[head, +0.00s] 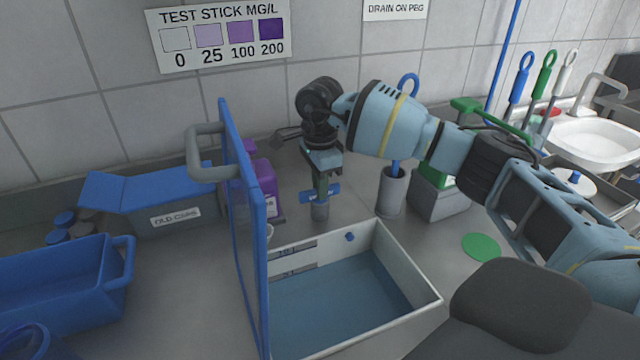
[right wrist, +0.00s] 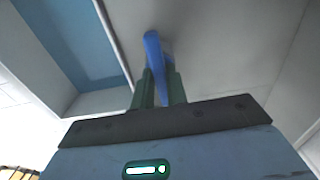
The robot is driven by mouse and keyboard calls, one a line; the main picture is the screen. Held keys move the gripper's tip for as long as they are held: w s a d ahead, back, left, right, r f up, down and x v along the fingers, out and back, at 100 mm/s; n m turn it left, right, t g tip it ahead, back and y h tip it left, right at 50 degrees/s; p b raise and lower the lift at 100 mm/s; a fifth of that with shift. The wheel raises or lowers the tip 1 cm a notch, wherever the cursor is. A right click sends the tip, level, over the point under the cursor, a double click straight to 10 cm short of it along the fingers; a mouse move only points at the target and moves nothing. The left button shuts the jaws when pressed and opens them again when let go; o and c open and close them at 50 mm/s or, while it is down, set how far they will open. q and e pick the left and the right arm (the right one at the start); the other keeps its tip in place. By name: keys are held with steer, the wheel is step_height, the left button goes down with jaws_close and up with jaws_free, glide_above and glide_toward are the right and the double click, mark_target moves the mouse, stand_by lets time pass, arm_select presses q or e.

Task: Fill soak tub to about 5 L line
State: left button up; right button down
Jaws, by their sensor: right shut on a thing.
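The soak tub (head: 405,268) is a pale open box in the head view, with bluish water (head: 345,300) in it. Two grey level marks (head: 293,252) show on its inner back wall; their lettering is too small to read surely. No stream of water can be made out. My left gripper is not in view.
A blue lid (head: 245,220) with a grey handle stands upright at the tub's left side. Left are a blue bin (head: 60,285) and the old cops box (head: 170,215). A purple container (head: 265,185) is behind the lid. A grey cup (head: 392,190) and green disc (head: 481,247) lie right.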

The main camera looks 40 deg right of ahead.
steer(key=c, duration=1.4)
jaws_free()
steer(key=shift+f, duration=0.15)
step_height(320, 180, up, 8)
steer(key=shift+f, duration=0.1)
